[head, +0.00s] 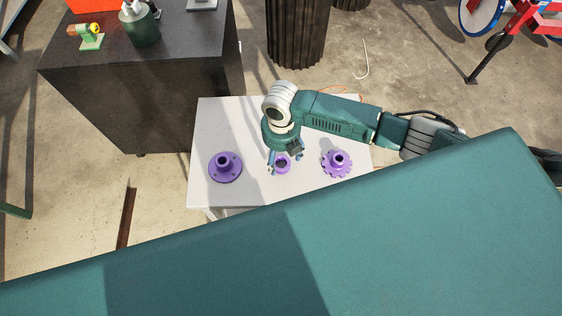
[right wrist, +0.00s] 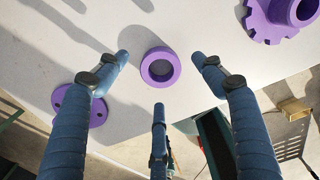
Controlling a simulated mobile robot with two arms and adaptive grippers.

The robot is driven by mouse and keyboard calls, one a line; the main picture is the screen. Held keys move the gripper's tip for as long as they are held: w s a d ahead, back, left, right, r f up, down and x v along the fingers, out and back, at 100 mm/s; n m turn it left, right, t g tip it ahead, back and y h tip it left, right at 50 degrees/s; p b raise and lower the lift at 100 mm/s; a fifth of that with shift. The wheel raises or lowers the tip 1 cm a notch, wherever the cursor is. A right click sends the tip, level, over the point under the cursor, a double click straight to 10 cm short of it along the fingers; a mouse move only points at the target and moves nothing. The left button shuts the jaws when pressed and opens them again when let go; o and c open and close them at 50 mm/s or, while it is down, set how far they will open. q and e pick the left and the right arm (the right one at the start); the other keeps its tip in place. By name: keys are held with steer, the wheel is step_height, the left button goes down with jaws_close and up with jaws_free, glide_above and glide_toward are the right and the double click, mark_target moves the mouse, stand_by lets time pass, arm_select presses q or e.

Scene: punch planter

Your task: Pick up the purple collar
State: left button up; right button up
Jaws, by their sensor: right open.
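The purple collar (head: 282,160) is a small, short ring with a round hole, in the middle of the white table (head: 208,127) between two larger purple parts. It also shows whole in the right wrist view (right wrist: 160,67), lying flat with its hole facing up. My right gripper (head: 284,165) is open and empty above the collar, pointing down. In the right wrist view its blue fingers (right wrist: 160,76) stand apart around the collar's outline without visible contact. In the head view the gripper partly covers the collar. My left gripper is in neither view.
A round purple flange with small holes (head: 225,168) stands left of the collar, and a purple toothed hub (head: 337,162) right of it. A dark cabinet (head: 150,75) stands behind at left. The table's front edge is close to the parts.

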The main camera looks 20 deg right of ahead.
steer(key=shift+s+f, duration=0.2)
steer(key=shift+f, duration=0.9)
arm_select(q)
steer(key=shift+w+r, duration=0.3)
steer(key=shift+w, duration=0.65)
arm_select(e)
steer(key=shift+w+f, duration=0.1)
steer(key=shift+f, duration=0.2)
steer(key=c, duration=1.4)
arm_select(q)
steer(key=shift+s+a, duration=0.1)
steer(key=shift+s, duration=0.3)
arm_select(e)
steer(key=shift+c, duration=0.7)
steer(key=shift+r, duration=0.15)
